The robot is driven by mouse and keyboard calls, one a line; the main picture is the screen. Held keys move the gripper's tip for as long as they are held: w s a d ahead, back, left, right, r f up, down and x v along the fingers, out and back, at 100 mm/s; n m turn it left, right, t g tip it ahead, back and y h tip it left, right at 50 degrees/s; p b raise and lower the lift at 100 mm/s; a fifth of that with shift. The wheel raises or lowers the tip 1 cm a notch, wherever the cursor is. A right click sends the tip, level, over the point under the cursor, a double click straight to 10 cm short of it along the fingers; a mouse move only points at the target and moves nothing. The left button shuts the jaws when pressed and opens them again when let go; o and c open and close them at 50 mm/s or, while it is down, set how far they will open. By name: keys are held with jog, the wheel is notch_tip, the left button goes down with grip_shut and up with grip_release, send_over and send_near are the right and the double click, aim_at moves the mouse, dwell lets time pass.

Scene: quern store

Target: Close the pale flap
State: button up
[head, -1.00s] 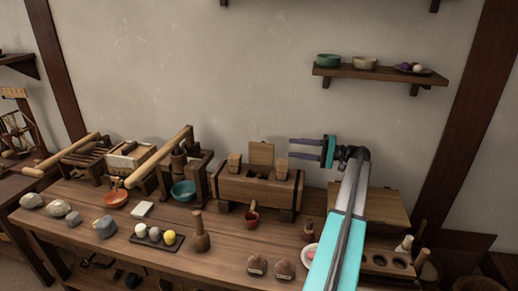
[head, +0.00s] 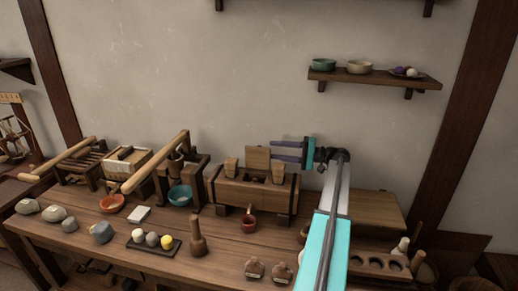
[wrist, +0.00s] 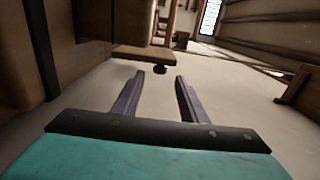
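The pale flap (head: 257,159) stands upright at the back of a wooden box (head: 240,192) on the bench, so the box's top is open there. My gripper (head: 272,150) is at the flap's right edge, its two fingers pointing left, one above the other. I cannot tell whether they touch the flap or reach behind it. In the wrist view my gripper (wrist: 158,80) shows its fingers spread with nothing between them. Beyond the tips is a wooden piece (wrist: 145,54) with a dark knob, probably the flap seen edge-on.
Two wooden blocks flank the flap on the box. A red cup (head: 249,223) hangs or stands before the box. A teal bowl (head: 180,195) and a long-handled press are to the left. The wall is close behind; a shelf (head: 375,77) is above right.

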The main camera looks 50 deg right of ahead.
aim_at(259, 149)
jog(key=shift+p+x, duration=0.5)
jog(key=shift+x, duration=3.45)
jog(key=shift+c, duration=0.4)
grip_shut()
